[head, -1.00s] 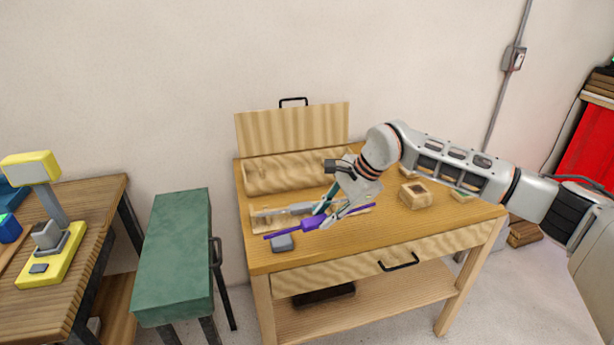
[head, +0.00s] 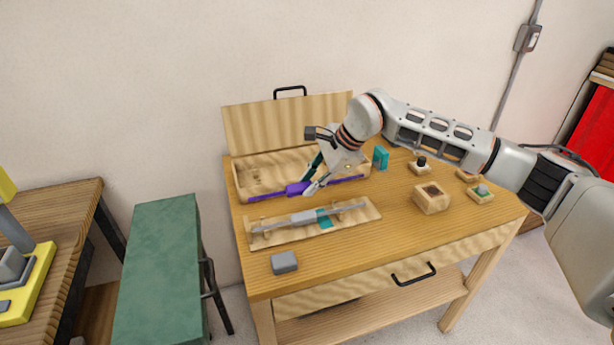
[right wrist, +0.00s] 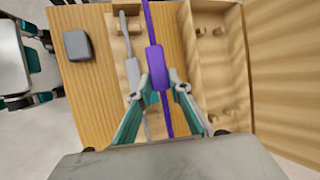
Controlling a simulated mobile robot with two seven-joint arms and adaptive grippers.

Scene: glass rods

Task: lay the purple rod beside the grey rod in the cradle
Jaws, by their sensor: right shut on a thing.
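The purple rod (head: 268,194) is held level in my right gripper (head: 309,187). The gripper's fingers are shut around the thick middle of the rod. In the right wrist view the purple rod (right wrist: 156,68) passes between the fingertips (right wrist: 160,80). The grey rod (head: 301,217) lies in the low wooden cradle (head: 355,222). In the head view the purple rod shows behind the cradle, across the front wall of the open box, and roughly parallel to the grey rod. In the right wrist view the grey rod (right wrist: 133,70) is just left of it.
An open wooden box (head: 350,188) with its lid up stands behind the cradle. A grey block (head: 284,262) lies in front of the cradle's left end. To the right are a wooden block (head: 431,198), a teal piece (head: 380,157) and several small items. The table's front right is clear.

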